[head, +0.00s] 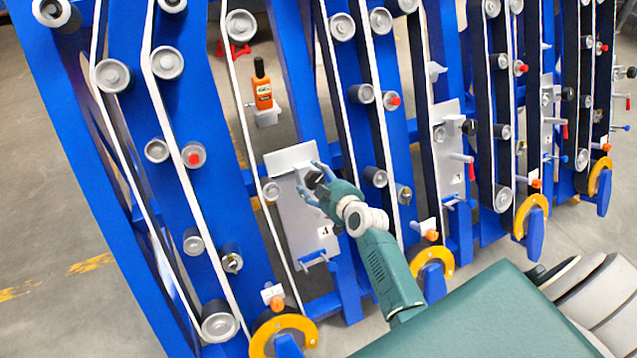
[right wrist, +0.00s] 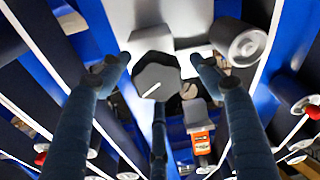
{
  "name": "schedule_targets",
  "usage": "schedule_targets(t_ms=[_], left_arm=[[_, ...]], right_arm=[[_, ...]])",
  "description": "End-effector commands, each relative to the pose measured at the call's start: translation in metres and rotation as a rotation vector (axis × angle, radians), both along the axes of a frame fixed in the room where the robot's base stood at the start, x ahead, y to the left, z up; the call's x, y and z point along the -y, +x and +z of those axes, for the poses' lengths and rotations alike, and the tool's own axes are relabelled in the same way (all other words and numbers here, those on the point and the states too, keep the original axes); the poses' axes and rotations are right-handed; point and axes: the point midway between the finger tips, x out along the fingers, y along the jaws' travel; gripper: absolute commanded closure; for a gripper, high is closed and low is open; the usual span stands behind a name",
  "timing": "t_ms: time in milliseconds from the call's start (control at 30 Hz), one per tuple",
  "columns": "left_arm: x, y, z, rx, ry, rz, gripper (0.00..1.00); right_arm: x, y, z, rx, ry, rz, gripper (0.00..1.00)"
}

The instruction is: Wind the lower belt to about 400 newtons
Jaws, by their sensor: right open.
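My right gripper (head: 312,178) is open at a grey plate (head: 297,218) on the blue chassis. In the right wrist view, the fingers of this gripper (right wrist: 160,72) stand on either side of a dark many-sided knob (right wrist: 157,81) with a white mark. A gap shows between the fingertips and the knob; whether any finger touches it I cannot tell. The knob is mostly hidden by the hand in the head view. White-edged belts (head: 262,150) run over grey rollers beside the plate. I cannot tell which is the lower belt. My left gripper is not in view.
An orange handheld device (head: 262,88) stands on a small holder above the plate; it also shows in the right wrist view (right wrist: 201,143). Yellow half-rings (head: 284,330) sit along the bottom. Similar belt stations (head: 455,150) continue to the right. Open floor (head: 50,200) lies at left.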

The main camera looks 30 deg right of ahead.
Motion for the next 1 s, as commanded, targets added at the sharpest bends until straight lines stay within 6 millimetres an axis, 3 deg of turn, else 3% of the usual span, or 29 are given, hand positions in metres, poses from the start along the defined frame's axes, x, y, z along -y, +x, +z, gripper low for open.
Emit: schedule_targets(t_ms=[167, 600, 1000], left_arm=[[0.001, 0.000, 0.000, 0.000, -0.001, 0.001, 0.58], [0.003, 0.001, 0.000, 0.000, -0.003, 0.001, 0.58], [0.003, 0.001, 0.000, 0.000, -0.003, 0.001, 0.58]], right_arm=[[0.000, -0.018, 0.006, -0.001, -0.002, 0.000, 0.36], [-0.002, -0.096, 0.039, -0.001, -0.002, 0.001, 0.36], [-0.003, -0.109, 0.046, 0.001, 0.000, 0.002, 0.36]])
